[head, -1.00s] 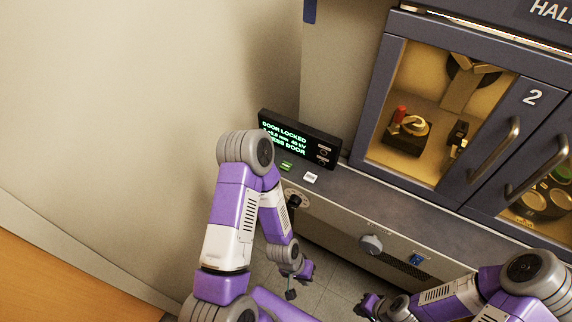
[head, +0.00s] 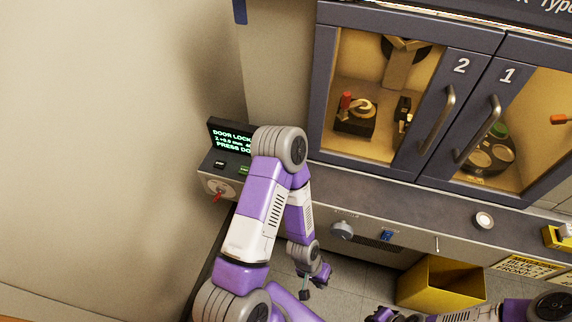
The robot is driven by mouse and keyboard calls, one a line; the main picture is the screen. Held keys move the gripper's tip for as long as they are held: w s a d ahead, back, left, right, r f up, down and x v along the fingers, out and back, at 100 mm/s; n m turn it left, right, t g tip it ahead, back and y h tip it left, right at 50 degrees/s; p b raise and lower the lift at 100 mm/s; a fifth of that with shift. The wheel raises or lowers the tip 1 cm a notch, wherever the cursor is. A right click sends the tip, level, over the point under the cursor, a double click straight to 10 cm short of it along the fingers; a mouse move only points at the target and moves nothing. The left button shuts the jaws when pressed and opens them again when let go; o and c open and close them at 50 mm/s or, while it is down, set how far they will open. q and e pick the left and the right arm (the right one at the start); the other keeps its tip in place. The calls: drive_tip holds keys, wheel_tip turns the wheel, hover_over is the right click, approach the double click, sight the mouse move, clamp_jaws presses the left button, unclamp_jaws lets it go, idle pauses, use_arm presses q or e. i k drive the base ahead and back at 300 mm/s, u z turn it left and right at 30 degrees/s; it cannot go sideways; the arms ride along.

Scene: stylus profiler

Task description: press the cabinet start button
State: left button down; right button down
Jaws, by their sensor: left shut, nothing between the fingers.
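The cabinet (head: 412,172) stands at the right, with two glazed doors marked 2 and 1, both shut. A display (head: 231,135) on the ledge at its left reads "DOOR LOCKED" and is partly hidden by my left arm. Below the display are a dark button (head: 220,165) and a green-lit button (head: 245,170). I cannot read which is the start button. My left gripper (head: 306,291) is shut and empty, low in front of the panel, apart from all buttons. My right gripper (head: 382,316) is at the bottom edge, its jaws unclear.
A grey knob (head: 342,230) and a blue switch (head: 387,236) are on the front panel. A red-tipped key switch (head: 217,195) is at the panel's left end. A yellow bin (head: 441,284) stands on the floor at the right. A plain wall closes off the left.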

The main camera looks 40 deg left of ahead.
sight(244, 170)
drive_tip(key=z, duration=0.75)
drive_tip(key=k, duration=0.65)
drive_tip(key=u, duration=1.3)
